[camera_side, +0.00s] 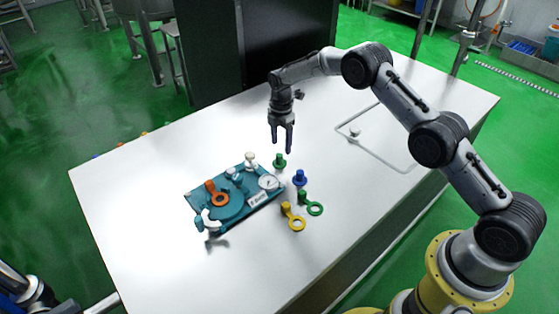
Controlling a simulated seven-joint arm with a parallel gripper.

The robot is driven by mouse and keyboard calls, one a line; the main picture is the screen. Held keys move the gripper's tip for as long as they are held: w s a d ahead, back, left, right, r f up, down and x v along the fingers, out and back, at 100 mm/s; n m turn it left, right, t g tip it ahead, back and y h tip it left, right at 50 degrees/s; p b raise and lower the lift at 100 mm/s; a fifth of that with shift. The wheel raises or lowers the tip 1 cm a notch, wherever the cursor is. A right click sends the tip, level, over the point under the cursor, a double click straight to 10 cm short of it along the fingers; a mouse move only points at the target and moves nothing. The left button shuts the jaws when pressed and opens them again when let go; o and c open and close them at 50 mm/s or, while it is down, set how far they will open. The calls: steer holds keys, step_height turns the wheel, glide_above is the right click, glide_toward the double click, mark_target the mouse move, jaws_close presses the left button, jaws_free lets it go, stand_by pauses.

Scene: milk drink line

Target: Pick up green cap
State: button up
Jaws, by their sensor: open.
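A small green cap-like piece (280,161) stands on the white table behind the teal fixture. A second green piece, with a ring and a short upright knob (315,209), lies farther right and nearer the front. The picture does not settle which of the two is the green cap. My gripper (282,149) points straight down, with its two fingers apart and nothing between them. In the picture its fingertips are just above the small green piece; the exact height gap cannot be told.
A teal fixture (232,212) with a gauge, white parts and an orange ringed piece (218,197) is left of the gripper. A blue cap (299,178) and a yellow ringed piece (296,222) stand close by. A thin metal frame (378,157) lies at right. The front-left table is clear.

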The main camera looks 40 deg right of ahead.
mark_target(279, 155)
steer(key=shift+a+f, duration=0.2)
steer(key=shift+f, duration=1.3)
steer(key=shift+a+f, duration=0.15)
steer(key=shift+f, duration=1.3)
steer(key=shift+c, duration=0.2)
jaws_close()
